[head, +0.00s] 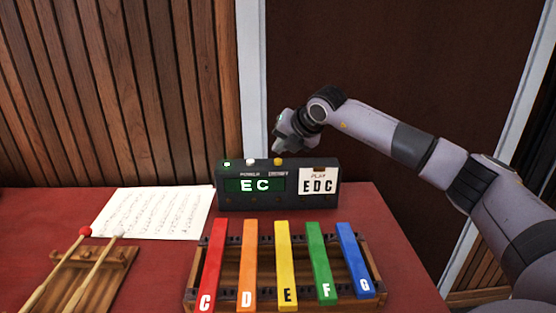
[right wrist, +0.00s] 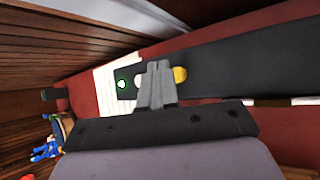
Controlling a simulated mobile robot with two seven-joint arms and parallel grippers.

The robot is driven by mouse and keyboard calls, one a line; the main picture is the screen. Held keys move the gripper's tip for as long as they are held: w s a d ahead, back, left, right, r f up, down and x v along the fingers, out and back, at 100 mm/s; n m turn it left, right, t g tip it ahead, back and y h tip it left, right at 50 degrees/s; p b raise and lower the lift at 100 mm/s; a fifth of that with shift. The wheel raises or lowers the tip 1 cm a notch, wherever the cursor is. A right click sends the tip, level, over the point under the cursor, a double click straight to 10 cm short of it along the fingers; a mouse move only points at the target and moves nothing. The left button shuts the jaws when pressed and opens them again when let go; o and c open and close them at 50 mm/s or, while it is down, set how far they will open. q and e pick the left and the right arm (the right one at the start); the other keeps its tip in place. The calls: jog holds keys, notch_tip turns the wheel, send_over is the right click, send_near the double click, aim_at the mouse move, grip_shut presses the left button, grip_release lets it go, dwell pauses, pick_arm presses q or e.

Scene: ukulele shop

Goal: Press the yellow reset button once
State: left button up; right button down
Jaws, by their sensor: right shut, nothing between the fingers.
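The yellow button (head: 278,161) sits on top of a dark box (head: 226,200) at the back of the red table. The box's green display reads "EC", and a white card (head: 318,181) on its front reads "PLAY EDC". My right gripper (head: 277,149) is shut and empty, its tips pointing down just above the yellow button. In the right wrist view the closed fingers (right wrist: 158,66) partly cover the box top, with the yellow button (right wrist: 180,75) beside their tips. I cannot tell whether they touch it. My left gripper is not in view.
A white button (head: 250,162) and a green light (head: 227,163) share the box top. Coloured bars (head: 284,262) on a wooden frame stand in front. Sheet music (head: 155,212) and two mallets (head: 72,262) on a wooden rest lie at left.

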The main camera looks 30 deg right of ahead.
aim_at(281, 161)
jog(key=shift+f+b, duration=0.45)
jog(key=shift+b, duration=0.05)
jog(key=shift+f+b, duration=0.5)
jog(key=shift+f, duration=0.1)
dwell(0.7)
jog(key=shift+r, duration=0.1)
jog(key=shift+r+p, duration=0.65)
jog(key=shift+r, duration=0.25)
jog(key=shift+r, duration=0.1)
jog(key=shift+r+p, duration=1.7)
jog(key=shift+r, duration=0.8)
jog(key=shift+f, duration=0.1)
